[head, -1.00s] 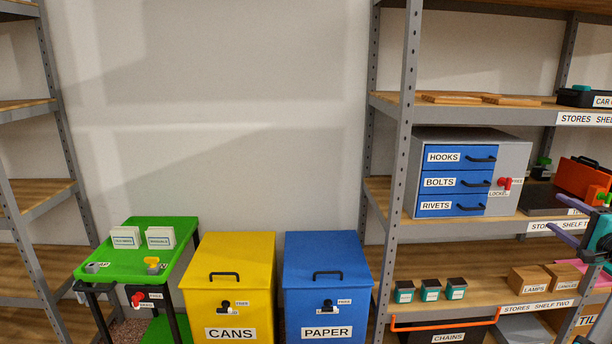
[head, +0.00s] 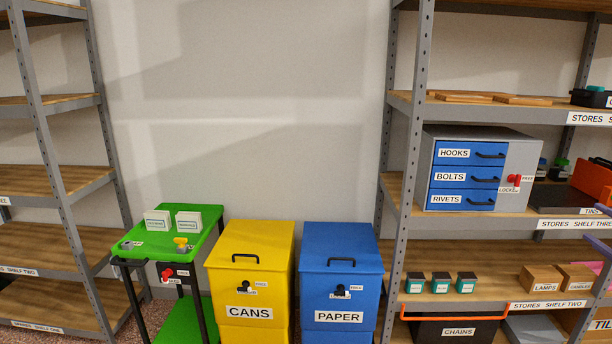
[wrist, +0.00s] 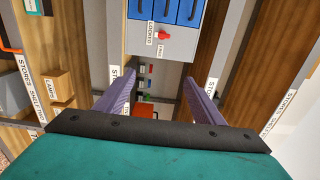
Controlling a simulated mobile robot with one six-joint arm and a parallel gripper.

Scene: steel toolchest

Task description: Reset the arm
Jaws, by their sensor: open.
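My gripper (wrist: 160,88) shows in the wrist view with two purple fingers spread apart and nothing between them. In the head view only slivers of purple finger show at the right edge, in front of the right-hand shelves. The steel toolchest (head: 519,172) stands on a shelf, with blue drawers labelled HOOKS, BOLTS and RIVETS, all closed. Its red latch (head: 514,180) sits beside the drawers. In the wrist view the toolchest (wrist: 178,45) appears beyond the fingers, apart from them.
The shelf rack (head: 400,200) on the right holds small boxes, cartons and an orange case (head: 592,180). A yellow CANS bin (head: 249,275), a blue PAPER bin (head: 340,280) and a green cart (head: 140,238) stand along the wall. Another rack (head: 50,180) is at left.

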